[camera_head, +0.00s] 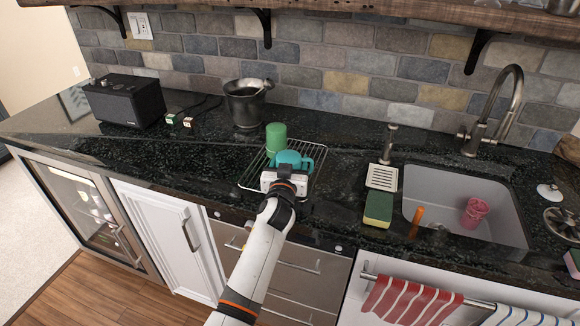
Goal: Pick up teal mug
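The teal mug (291,158) is on the wire rack (318,158) on the dark counter. It seems to lie tilted, and my gripper covers its near part. My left gripper (285,178) is right in front of the mug, its arm coming up from the bottom of the view. Its fingers are hidden behind its white body and against the mug, so I cannot tell whether they are open, shut or touching it. My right gripper is not in view.
A green cup (276,138) stands on the rack just behind the mug. A dark metal bucket (245,106) is behind to the left. A sponge (378,209), a soap tray (382,178) and the sink (440,188) are to the right.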

